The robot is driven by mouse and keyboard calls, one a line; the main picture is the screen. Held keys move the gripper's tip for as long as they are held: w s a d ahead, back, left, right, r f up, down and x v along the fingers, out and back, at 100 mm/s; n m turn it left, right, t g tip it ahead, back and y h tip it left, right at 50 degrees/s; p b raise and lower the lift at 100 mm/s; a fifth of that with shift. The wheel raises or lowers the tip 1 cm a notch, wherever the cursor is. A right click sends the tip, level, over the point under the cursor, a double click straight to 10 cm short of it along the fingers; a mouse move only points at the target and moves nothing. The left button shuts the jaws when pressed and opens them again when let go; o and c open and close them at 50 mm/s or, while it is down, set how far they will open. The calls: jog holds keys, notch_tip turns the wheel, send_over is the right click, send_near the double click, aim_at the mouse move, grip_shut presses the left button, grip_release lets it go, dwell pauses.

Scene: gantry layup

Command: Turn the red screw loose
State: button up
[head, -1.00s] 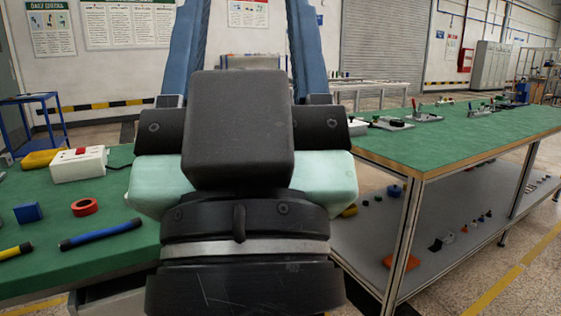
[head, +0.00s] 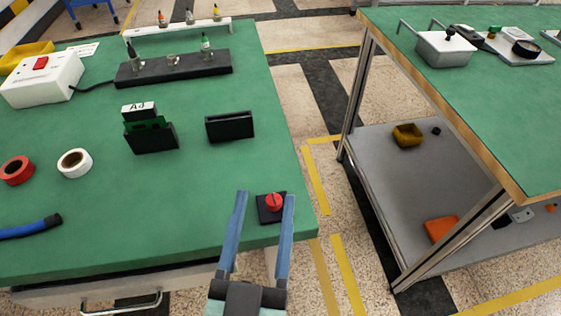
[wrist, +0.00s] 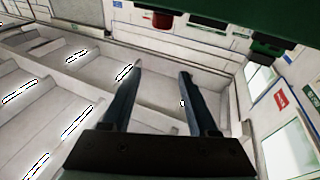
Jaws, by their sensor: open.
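The red screw (head: 274,202) has a round red head and stands on a small black square plate near the right front corner of the green table. In the wrist view, which looks upside down, the red screw (wrist: 162,20) shows near the top edge. My gripper (head: 265,197) is open and empty, its two long blue-grey fingers pointing away from me. In the head view the fingers appear on either side of the plate. In the wrist view my gripper (wrist: 160,70) has the screw outside its fingers, apart from them.
A black box (head: 230,126) and a black holder with a green board (head: 150,132) stand behind the screw. A long black block (head: 172,68) with small bottles lies farther back. Tape rolls, red (head: 16,170) and white (head: 75,163), lie left. An aisle separates a second table (head: 500,120) at right.

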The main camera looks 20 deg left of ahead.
aim_at(275, 193)
jog(key=s+f+m+g+h+p, duration=0.1)
jog(key=s+f+g+h, duration=0.1)
jog(key=s+f, duration=0.3)
jog(key=w+p, duration=0.2)
jog(key=w, duration=0.2)
jog(key=w+a+p, duration=0.1)
jog(key=w+p, duration=0.2)
jog(key=w, duration=0.1)
jog(key=w+p, duration=0.3)
jog(key=w, duration=0.1)
jog(key=shift+w+a+r, duration=0.1)
jog(key=shift+a+r, duration=0.05)
jog(key=shift+r, duration=0.15)
jog(key=shift+w+a+f, duration=0.1)
jog(key=shift+w+f, duration=0.05)
jog(key=shift+w, duration=0.35)
jog(key=shift+c, duration=0.3)
grip_shut()
